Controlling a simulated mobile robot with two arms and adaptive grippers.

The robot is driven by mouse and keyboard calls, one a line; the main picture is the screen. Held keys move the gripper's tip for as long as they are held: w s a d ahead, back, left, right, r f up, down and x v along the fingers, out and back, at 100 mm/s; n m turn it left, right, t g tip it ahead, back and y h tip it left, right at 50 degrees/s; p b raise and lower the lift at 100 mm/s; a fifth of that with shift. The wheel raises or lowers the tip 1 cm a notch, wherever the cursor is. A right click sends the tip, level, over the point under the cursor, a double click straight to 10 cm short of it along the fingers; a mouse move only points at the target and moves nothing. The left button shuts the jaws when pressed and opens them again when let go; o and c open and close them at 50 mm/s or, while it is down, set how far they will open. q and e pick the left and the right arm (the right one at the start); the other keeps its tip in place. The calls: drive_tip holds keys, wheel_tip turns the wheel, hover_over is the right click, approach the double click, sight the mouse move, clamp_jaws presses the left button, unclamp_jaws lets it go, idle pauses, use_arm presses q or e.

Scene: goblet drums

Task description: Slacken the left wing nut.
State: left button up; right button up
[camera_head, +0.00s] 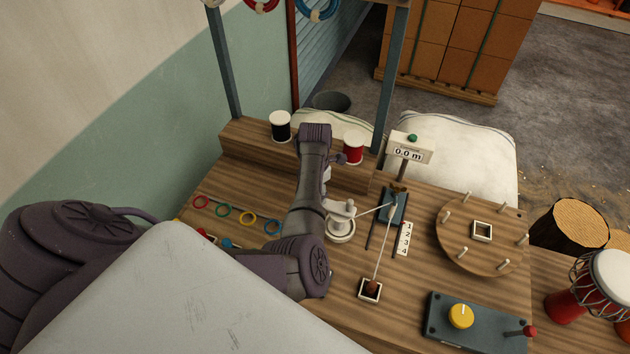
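A dark slide plate (395,207) stands on the wooden bench, with a small brownish fitting (398,188) at its far end. This fitting is too small to tell whether it is a wing nut. No left wing nut can be made out. A white round device (341,225) stands left of the plate, partly behind my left arm. A pale cord runs from it to the plate and down to a small square socket (370,290). My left arm reaches over the bench. My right gripper is not in view.
A black spool (281,126) and a red spool (353,147) stand on the back ledge. A "0.0 m" display (410,149) rises behind the plate. A round pegged board (484,234), a yellow-knob panel (477,322) and red drums (604,280) are on the right. Coloured rings (223,210) lie left.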

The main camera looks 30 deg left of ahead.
use_arm(q)
wheel_tip(320, 180, up, 12)
idle(0.6)
idle(0.5)
